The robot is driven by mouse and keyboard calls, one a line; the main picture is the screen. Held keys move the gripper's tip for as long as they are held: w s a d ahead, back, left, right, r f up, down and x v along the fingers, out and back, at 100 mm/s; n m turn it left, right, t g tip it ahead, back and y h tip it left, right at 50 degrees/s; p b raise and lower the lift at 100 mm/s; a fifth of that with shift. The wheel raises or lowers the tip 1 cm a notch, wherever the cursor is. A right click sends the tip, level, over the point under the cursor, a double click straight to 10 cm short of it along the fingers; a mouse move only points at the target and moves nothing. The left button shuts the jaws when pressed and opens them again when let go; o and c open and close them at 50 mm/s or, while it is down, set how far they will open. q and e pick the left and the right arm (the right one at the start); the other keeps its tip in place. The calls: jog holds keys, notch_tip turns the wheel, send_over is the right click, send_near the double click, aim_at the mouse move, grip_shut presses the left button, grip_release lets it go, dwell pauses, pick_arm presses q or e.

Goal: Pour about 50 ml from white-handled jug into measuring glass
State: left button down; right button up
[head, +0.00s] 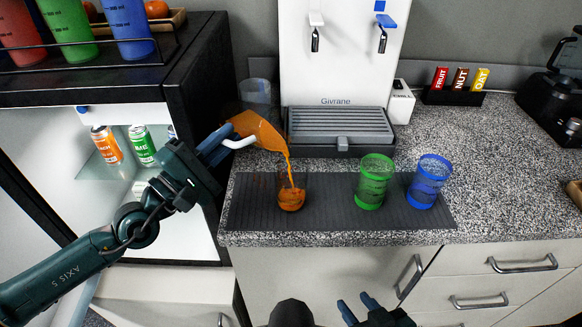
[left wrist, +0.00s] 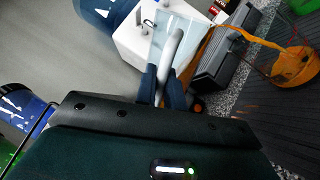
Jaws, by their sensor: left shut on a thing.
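My left gripper (head: 214,146) is shut on the white handle of the jug (head: 258,128). The jug is tilted, and a stream of orange liquid (head: 289,172) falls from it into the measuring glass (head: 291,198) on the dark mat. Orange liquid stands in the lower part of that glass; its level against any marks is too small to read. In the left wrist view the fingers (left wrist: 163,88) close around the white handle (left wrist: 172,55), and the orange stream (left wrist: 255,40) runs toward the glass (left wrist: 294,68). My right gripper (head: 362,308) is low in front of the counter, its fingers apart and empty.
A green glass (head: 374,182) and a blue glass (head: 429,182) stand on the mat (head: 330,212) to the right. Behind is a white water dispenser (head: 340,60) with a drip tray (head: 340,128). A clear container (head: 257,95) stands behind the jug. An open fridge with cans (head: 106,144) is at left.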

pick_arm(q)
jog(key=shift+d+r+m+t, duration=0.1)
jog(key=shift+r+m+t, duration=0.25)
jog(key=shift+t, duration=0.15)
pick_arm(e)
jog(key=shift+r, duration=0.1)
pick_arm(q)
jog(key=shift+s+t+h, duration=0.15)
jog(key=shift+t+h, duration=0.25)
jog(key=shift+t, duration=0.2)
jog(key=shift+f, duration=0.2)
jog(key=n, duration=0.1)
jog(key=f+n+y, duration=0.1)
jog(key=n, duration=0.1)
jog(key=w+a+n+t, duration=0.1)
jog(key=shift+f+n+y, duration=0.25)
jog(key=shift+f+y, duration=0.15)
jog(key=n+y, duration=0.1)
jog(key=f+n+y+p, duration=0.1)
jog(key=n, duration=0.1)
jog(key=shift+w, duration=0.3)
pick_arm(e)
jog(key=shift+s+d+r, duration=0.1)
jog(key=shift+d, duration=0.1)
jog(key=shift+a+r, duration=0.15)
jog(key=shift+r, duration=0.2)
jog(key=shift+f, duration=0.2)
